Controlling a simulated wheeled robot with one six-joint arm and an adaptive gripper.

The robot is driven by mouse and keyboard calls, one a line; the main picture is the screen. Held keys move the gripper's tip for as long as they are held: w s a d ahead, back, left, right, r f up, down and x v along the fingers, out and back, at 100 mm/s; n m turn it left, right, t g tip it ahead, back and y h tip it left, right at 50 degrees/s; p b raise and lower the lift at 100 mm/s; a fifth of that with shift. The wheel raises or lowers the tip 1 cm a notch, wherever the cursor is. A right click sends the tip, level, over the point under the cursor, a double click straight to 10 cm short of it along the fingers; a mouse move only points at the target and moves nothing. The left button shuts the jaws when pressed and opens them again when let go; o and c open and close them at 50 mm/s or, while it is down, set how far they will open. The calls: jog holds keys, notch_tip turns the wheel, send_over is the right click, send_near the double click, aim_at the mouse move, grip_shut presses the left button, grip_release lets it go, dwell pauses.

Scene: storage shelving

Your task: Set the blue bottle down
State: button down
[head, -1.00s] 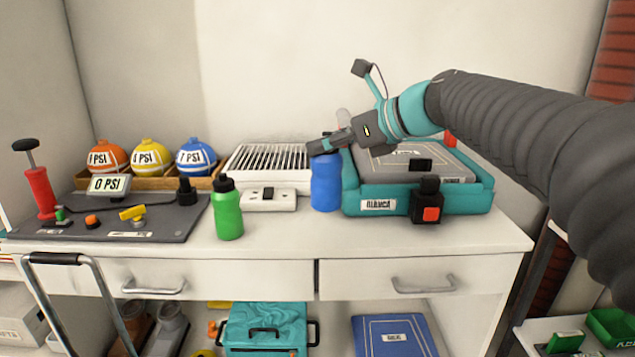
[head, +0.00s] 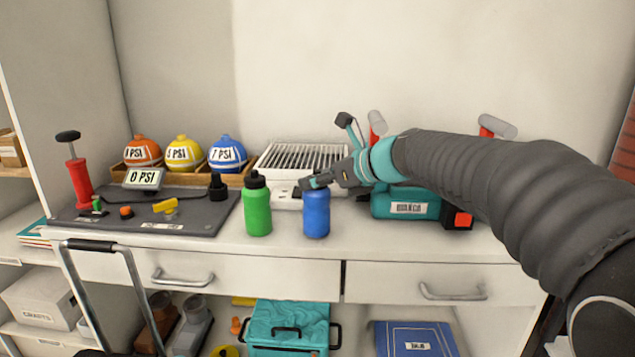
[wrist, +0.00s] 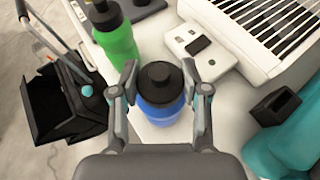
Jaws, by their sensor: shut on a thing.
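The blue bottle (head: 316,218) is upright over the front part of the white counter, just right of the green bottle (head: 258,212) with a small gap. I cannot tell whether its base touches the counter. My gripper (head: 310,182) reaches in from the right and is shut on the top of the blue bottle. In the wrist view, the fingers of my gripper (wrist: 159,77) lie on both sides of the black cap of the blue bottle (wrist: 160,113). The green bottle also shows there (wrist: 117,40), left of the fingers.
Behind stand a white grilled box (head: 300,158) and a small white device (head: 287,196). A dark mat (head: 135,212) with a gauge and pump is left.

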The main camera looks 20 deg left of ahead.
jog(key=shift+f, duration=0.15)
jog(key=c, duration=0.6)
grip_release()
jog(key=shift+d+r, duration=0.15)
jog(key=shift+r, duration=0.05)
jog(key=v, duration=1.1)
jog(key=shift+s+d+r, duration=0.1)
jog(key=shift+s+d, duration=0.1)
jog(key=shift+d, duration=0.1)
jog(key=s+d+f+n+h, duration=0.4)
jog(key=s+d+f+n, duration=0.3)
jog(key=s+d, duration=0.1)
jog(key=s+d+f+n+h, duration=0.4)
jog(key=s+d+f+n, duration=0.3)
jog(key=s+d, duration=0.2)
jog(key=s+d+f+n+t+h, duration=0.1)
jog(key=s+d+f+n+h, duration=0.3)
jog(key=s+d+f+n, duration=0.3)
jog(key=shift+s+d+n, duration=0.25)
jog(key=shift+s+d, duration=0.15)
jog(key=shift+d, duration=0.25)
jog(key=shift+s+d+n, duration=0.25)
jog(key=shift+s+d, duration=0.2)
jog(key=shift+d, duration=0.15)
